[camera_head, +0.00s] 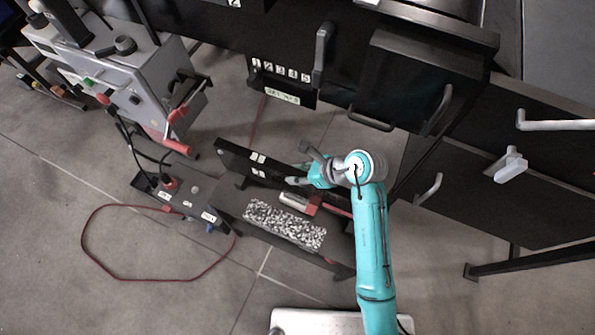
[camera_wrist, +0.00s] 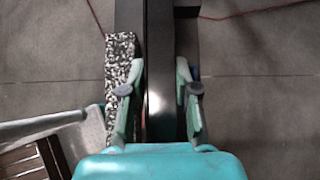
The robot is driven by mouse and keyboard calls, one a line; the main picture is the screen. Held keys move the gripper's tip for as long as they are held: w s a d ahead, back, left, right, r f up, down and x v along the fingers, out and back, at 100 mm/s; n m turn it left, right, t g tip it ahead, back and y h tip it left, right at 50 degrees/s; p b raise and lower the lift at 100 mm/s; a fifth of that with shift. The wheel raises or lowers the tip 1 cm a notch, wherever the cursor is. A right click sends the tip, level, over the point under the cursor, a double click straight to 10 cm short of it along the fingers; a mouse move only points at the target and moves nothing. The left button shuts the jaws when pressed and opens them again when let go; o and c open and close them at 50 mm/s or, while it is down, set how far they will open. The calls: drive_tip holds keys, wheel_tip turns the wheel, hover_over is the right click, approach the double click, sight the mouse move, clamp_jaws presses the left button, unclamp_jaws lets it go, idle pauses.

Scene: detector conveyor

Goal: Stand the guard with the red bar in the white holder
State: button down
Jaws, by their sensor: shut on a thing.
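My gripper (camera_head: 296,181) is shut on a long black bar-like panel in the head view; it also shows in the wrist view (camera_wrist: 161,92), with a teal finger on each side of the panel. The black panel (camera_head: 233,155), with white labels, looks like the guard; it also shows in the wrist view (camera_wrist: 160,50). A red strip (camera_head: 336,210) shows beside my arm; I cannot tell whether it belongs to this panel. A white bracket-like piece (camera_head: 511,166) is on the dark panel at right; I cannot tell whether it is the holder.
A speckled block (camera_head: 285,225) lies beside the panel, also left of the fingers in the wrist view (camera_wrist: 120,47). A silver cylinder with a red end (camera_head: 297,202) lies between. A grey machine (camera_head: 150,85) stands upper left. A red cable (camera_head: 85,235) loops over the floor.

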drive_tip(key=shift+f, duration=0.65)
drive_tip(key=c, duration=0.8)
unclamp_jaws()
drive_tip(key=shift+f, duration=0.15)
drive_tip(key=shift+d, duration=0.1)
drive_tip(key=v, duration=1.2)
